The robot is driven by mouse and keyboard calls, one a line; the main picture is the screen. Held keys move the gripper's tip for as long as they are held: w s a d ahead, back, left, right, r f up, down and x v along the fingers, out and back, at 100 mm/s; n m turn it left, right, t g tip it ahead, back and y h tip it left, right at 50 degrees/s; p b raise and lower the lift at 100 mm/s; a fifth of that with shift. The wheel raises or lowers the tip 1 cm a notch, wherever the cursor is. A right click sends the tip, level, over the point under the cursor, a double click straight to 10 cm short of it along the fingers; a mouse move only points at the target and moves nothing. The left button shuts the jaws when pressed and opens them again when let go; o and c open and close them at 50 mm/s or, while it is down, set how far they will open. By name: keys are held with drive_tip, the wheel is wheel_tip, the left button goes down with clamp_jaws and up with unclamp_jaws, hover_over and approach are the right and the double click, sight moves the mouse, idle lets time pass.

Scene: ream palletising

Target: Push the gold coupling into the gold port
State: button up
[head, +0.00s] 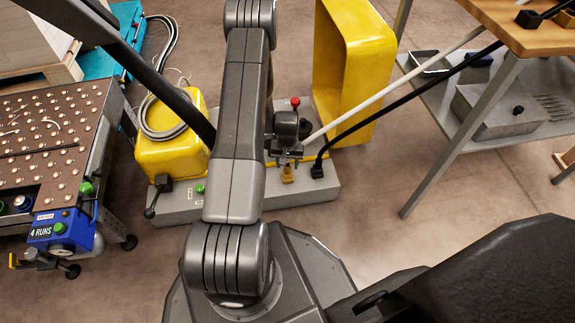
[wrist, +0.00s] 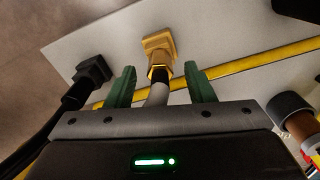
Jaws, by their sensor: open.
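The gold port (wrist: 153,41) is a square gold piece on the pale grey panel in the wrist view. The gold coupling (wrist: 161,62), on the end of a grey cable (wrist: 156,97), is lined up with it and appears to meet it; I cannot tell how deep it sits. My gripper (wrist: 157,75) is open, its green fingers on either side of the coupling and cable with gaps on both sides. In the head view my gripper (head: 289,156) is just above the small gold parts (head: 287,174) on the grey base unit, and my arm hides part of it.
A black plug (wrist: 94,71) with a black cable sits left of the port in the wrist view; the head view shows it at right (head: 317,170). A yellow frame (head: 365,70), a yellow box (head: 175,140) with coiled cable and a red-topped lever (head: 295,102) stand around.

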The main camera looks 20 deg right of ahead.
wheel_tip(320, 180, up, 11)
drive_tip(key=p, duration=0.3)
wheel_tip(320, 180, down, 14)
drive_tip(key=b, duration=0.4)
drive_tip(key=shift+b, duration=0.4)
drive_tip(key=shift+r+p, duration=0.35)
drive_tip(key=shift+r, duration=0.15)
drive_tip(key=shift+f, duration=0.15)
